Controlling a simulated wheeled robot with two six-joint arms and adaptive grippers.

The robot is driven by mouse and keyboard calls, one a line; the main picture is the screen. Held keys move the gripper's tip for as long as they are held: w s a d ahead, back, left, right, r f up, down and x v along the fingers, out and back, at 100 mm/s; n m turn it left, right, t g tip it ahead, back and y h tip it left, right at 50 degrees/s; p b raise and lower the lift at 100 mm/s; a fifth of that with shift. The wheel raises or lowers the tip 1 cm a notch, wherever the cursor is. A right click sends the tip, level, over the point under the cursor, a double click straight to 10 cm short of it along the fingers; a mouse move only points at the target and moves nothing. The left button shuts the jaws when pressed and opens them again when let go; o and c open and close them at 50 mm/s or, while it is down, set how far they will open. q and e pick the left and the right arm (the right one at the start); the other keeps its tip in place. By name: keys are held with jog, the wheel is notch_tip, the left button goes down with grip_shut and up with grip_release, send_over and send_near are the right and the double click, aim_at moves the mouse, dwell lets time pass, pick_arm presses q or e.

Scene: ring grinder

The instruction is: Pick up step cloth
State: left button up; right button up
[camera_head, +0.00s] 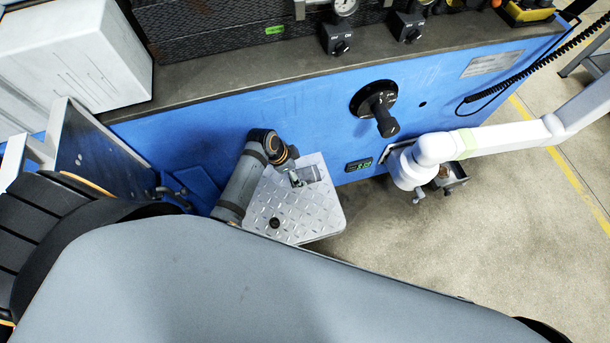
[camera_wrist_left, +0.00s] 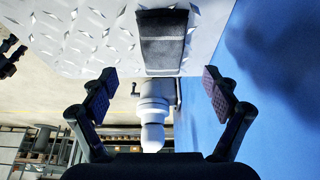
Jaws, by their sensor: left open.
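The step cloth (camera_head: 312,172) is a small dark grey rectangle on the metal step (camera_head: 300,215), near its far edge by the blue machine. In the left wrist view the two fingers of my left gripper (camera_wrist_left: 159,93) are wide apart with nothing between the pads. The cloth is beyond the fingertips.
The blue machine front (camera_head: 290,105) rises behind the step, with a black crank handle (camera_head: 383,119) projecting from it. A white jointed arm (camera_head: 490,138) stands to the right of the step. Open floor (camera_head: 460,240) lies right of the step.

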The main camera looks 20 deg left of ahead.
aim_at(304, 174)
pick_arm(q)
jog(key=b+x, duration=0.1)
jog(key=x, duration=0.4)
jog(key=shift+w+f, duration=0.1)
jog(key=shift+w, duration=0.1)
jog(key=c, duration=1.1)
notch_tip(304, 174, up, 10)
jog(key=p, duration=0.2)
